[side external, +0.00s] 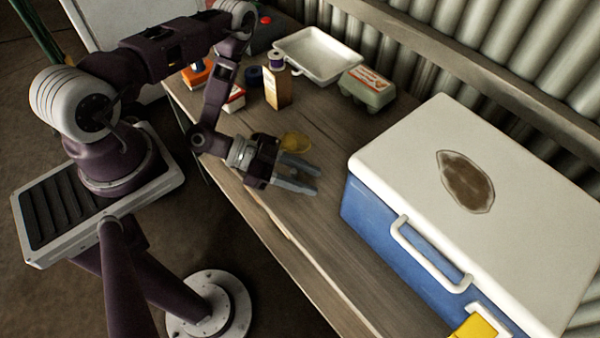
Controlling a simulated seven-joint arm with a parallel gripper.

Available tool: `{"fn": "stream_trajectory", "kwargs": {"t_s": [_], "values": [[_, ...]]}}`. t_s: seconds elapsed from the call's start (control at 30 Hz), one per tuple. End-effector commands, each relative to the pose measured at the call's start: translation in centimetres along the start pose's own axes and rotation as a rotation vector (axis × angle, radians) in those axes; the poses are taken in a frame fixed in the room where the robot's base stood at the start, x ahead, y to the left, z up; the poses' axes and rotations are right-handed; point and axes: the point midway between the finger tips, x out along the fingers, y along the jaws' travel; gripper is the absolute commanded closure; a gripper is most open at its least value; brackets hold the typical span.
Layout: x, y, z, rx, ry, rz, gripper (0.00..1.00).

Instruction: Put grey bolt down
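My gripper (316,183) is low over the wooden bench (318,237), in front of the blue cooler and pointing toward it. Its two grey fingers stand apart at the tips. I cannot make out a grey bolt anywhere in this view. Grey fingers and a grey bolt would look alike here, so I cannot tell whether one is between them. A yellow round thing (296,141) shows just behind the gripper.
A blue cooler (375,222) with a white lid fills the right. A white tray (318,55), an egg carton (367,88), a tan box (278,89) and small boxes crowd the far end. Bare bench lies between gripper and cooler.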

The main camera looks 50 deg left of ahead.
Motion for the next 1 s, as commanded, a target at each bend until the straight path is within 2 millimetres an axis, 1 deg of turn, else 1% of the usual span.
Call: {"fn": "stream_trajectory", "kwargs": {"t_s": [0.07, 0.13, 0.4, 0.53, 0.6, 0.7, 0.93, 1.0], "values": [[-0.7, 0.0, 0.0, -0.002, -0.002, -0.001, 0.64], [-2.0, -0.1, 0.0, -0.003, -0.002, -0.003, 0.64], [-8.5, -0.1, 0.0, -0.003, -0.003, -0.006, 0.64], [-10.9, -0.1, 0.0, -0.001, -0.002, -0.004, 0.64], [-11.6, -0.1, -0.1, -0.001, -0.001, -0.003, 0.64], [-12.1, 0.0, -0.1, 0.0, -0.001, -0.001, 0.64], [-12.1, 0.0, -0.1, 0.0, -0.001, 0.0, 0.64], [-12.0, -0.3, 0.1, 0.02, -0.025, 0.01, 0.64]]}}
